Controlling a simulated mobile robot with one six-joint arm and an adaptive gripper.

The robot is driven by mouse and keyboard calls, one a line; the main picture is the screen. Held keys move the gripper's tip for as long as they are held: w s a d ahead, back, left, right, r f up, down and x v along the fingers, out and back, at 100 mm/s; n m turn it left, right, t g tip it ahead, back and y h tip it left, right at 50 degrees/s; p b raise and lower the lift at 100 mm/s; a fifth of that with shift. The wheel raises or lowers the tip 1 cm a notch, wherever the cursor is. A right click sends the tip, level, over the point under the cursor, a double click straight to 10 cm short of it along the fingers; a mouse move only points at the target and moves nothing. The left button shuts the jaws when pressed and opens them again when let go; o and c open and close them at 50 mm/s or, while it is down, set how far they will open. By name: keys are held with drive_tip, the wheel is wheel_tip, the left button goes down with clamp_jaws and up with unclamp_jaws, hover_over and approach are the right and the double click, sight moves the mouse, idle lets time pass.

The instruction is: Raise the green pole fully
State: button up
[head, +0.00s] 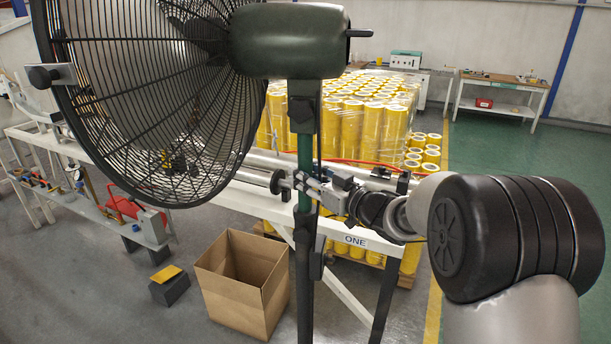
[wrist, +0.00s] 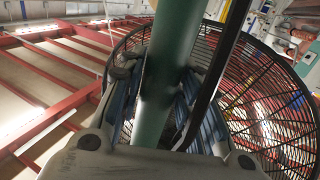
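The green pole (head: 305,152) stands upright below the dark green motor housing of a large black fan (head: 290,40). A dark collar sits at its top and a thicker dark pole (head: 305,285) continues below it. My gripper (head: 304,190) reaches in from the right at the pole's lower green part. In the wrist view the green pole (wrist: 170,60) runs between the two fingers of my gripper (wrist: 163,85), which appear closed against its sides. The exact contact is partly hidden by the pole. A black cable (wrist: 218,65) hangs beside the pole.
The fan's round cage (head: 150,90) fills the upper left. A white-framed machine (head: 240,200) with rollers stands close behind the pole. An open cardboard box (head: 245,280) is on the floor at lower left. Yellow rolls (head: 350,110) are stacked behind.

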sight(306, 128)
clamp_jaws()
drive_tip(key=shift+r, duration=0.1)
wheel_tip(306, 128, up, 12)
drive_tip(key=p, duration=1)
drive_tip(key=shift+w+r+p, duration=0.1)
drive_tip(key=shift+r+p, duration=0.05)
drive_tip(key=shift+p, duration=0.2)
drive_tip(key=o, duration=0.5)
unclamp_jaws()
drive_tip(key=shift+f, duration=0.3)
drive_tip(key=shift+o, duration=0.2)
drive_tip(key=v, duration=1.2)
